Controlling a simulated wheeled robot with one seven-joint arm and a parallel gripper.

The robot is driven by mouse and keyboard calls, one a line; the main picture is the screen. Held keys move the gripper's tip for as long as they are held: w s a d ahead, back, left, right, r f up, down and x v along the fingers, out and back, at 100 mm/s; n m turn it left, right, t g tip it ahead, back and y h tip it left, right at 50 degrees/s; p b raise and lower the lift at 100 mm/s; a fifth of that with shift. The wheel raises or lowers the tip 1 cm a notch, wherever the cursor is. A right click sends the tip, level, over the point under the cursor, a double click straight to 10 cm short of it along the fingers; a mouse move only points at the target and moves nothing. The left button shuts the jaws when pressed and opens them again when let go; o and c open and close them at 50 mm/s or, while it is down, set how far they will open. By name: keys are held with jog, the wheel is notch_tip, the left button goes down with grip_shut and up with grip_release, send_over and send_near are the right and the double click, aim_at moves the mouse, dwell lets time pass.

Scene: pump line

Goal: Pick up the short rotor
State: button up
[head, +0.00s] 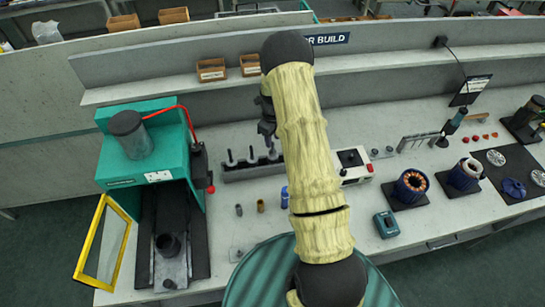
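A dark rack (240,174) stands on the bench left of my arm. Several dark upright pieces with thin tops, which look like rotors (231,158), stand in it. I cannot tell for sure which is the short rotor; the rack's right end is hidden behind my arm. My gripper (267,132) is dark and points down above the right part of the rack. It is partly hidden by my arm and too small to tell whether its fingers are open or touching anything.
A teal press (150,160) with an open yellow-framed door (104,245) stands left. Small cylinders (261,206) stand in front of the rack. A white box with a red button (352,168), a teal meter (386,224) and wound stators (411,187) stand right. A shelf (190,78) runs behind.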

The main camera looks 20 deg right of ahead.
aim_at(273, 153)
jog(key=shift+s+f+p, duration=0.1)
jog(key=shift+f+p, duration=1.2)
jog(key=shift+f, duration=1)
jog(key=shift+c, duration=0.5)
grip_shut()
jog(key=shift+r, duration=0.1)
